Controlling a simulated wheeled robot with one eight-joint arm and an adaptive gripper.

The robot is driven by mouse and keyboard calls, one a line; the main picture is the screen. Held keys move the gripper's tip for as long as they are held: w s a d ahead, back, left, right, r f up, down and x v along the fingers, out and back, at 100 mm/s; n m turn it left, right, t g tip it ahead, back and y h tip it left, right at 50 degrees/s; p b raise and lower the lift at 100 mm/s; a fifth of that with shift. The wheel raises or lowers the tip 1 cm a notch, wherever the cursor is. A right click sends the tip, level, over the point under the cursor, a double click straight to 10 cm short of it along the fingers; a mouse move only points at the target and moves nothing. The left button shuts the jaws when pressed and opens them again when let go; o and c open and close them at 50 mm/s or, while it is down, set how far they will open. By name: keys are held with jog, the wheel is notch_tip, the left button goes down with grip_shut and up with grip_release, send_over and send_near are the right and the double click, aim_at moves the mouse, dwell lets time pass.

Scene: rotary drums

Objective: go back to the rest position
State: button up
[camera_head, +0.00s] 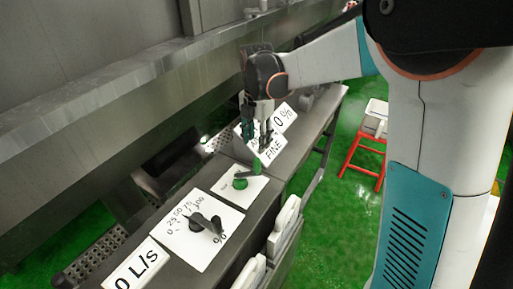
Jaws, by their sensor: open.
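My gripper (257,140) hangs at the end of my arm above the grey metal bench. It points down and looks open, next to a white sign reading "FINE" (274,147). A green lever or knob (246,174) on a white plate lies just below the fingertips. I cannot tell whether the fingers touch it. My arm reaches in from the right of the view.
A "0 %" sign (285,117) stands behind. A red stool (362,155) stands on the green floor at right. A grey metal drum wall runs along the left.

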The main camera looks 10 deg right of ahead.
jog(key=shift+r, duration=0.3)
jog(key=s+d+r+m+t, duration=0.3)
jog(key=s+r+m, duration=0.4)
jog(key=s+m, duration=0.4)
jog(key=s+d+m+t, duration=0.2)
jog(key=s+m+t, duration=0.2)
jog(key=s+m, duration=0.9)
jog(key=shift+s+d+f+m, duration=0.2)
jog(key=shift+f+m, duration=0.25)
jog(key=shift+m, duration=0.25)
jog(key=shift+w, duration=0.1)
jog(key=shift+c, duration=0.2)
